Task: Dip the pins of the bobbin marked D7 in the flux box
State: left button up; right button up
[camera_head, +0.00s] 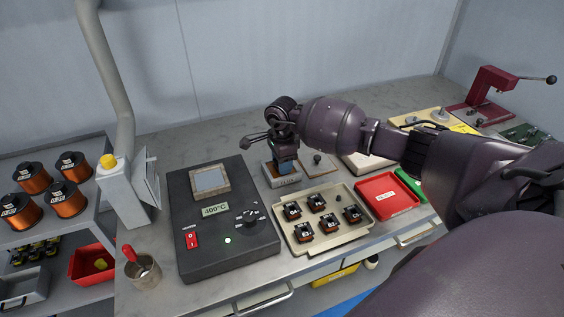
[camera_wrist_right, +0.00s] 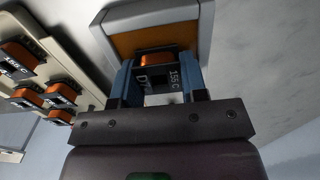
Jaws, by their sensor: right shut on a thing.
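My right gripper (camera_head: 284,160) reaches in from the right and points down above the flux box (camera_head: 283,181), a small pale open box behind the bobbin tray. In the right wrist view, its blue fingers are shut on the bobbin marked D7 (camera_wrist_right: 158,76), which has a copper winding and a dark label also reading 155 C. Beyond the bobbin, the flux box shows its pale rim (camera_wrist_right: 205,32) and orange-brown inside. The bobbin lies over the box opening; its pins are hidden, so I cannot tell whether they touch the flux. My left gripper is out of view.
A cream tray (camera_head: 341,240) with several bobbins stands in front of the flux box. Left is a dark solder unit (camera_head: 225,262) reading 400°C. A red tray (camera_head: 386,196) lies right. A cup with a red-handled tool (camera_head: 143,273) stands at the front left.

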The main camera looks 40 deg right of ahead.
jog(key=shift+r+p, duration=1.15)
jog(key=shift+r, duration=1.65)
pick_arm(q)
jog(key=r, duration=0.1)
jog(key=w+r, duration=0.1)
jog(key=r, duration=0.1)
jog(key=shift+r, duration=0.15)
